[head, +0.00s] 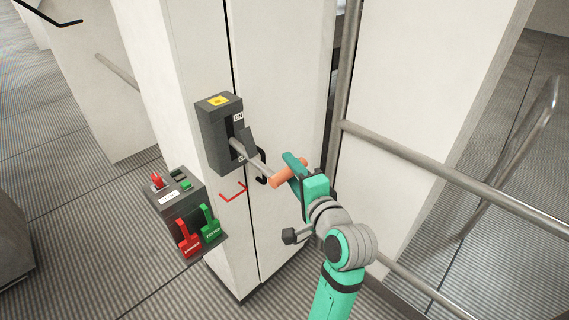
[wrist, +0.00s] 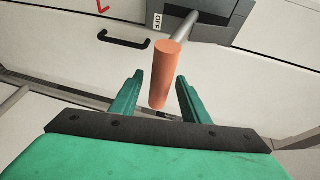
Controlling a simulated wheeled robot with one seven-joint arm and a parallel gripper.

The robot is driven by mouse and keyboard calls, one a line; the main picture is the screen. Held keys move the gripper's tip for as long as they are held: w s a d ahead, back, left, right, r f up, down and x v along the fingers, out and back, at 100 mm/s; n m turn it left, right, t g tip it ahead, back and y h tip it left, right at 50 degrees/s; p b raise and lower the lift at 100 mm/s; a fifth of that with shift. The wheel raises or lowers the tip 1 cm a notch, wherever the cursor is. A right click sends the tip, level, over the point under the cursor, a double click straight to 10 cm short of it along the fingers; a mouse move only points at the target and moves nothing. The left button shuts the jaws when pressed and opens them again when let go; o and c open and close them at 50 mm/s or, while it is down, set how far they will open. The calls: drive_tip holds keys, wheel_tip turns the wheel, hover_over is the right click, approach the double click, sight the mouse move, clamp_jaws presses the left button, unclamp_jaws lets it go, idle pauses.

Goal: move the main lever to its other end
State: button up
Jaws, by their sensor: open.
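The main lever has a grey rod (head: 252,158) and an orange cylindrical handle (head: 284,176). It sticks out from a dark grey switch box (head: 218,142) on a white cabinet. The box has an ON label at its top; the lever slants outward and down from the slot, near the lower label. The wrist view shows an OFF label (wrist: 158,21) beside the rod's base. My gripper (head: 293,165) is at the handle. In the wrist view its two green fingers (wrist: 160,77) stand apart, one on each side of the orange handle (wrist: 165,70), with visible gaps.
A smaller control box (head: 172,200) with red and green levers stands at lower left. A black pull handle (wrist: 123,40) is on the cabinet front below the switch box. A metal railing (head: 430,167) runs at right.

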drive_tip(key=shift+x, duration=2.1)
drive_tip(key=shift+s+a, duration=0.1)
drive_tip(key=shift+a, duration=0.05)
clamp_jaws()
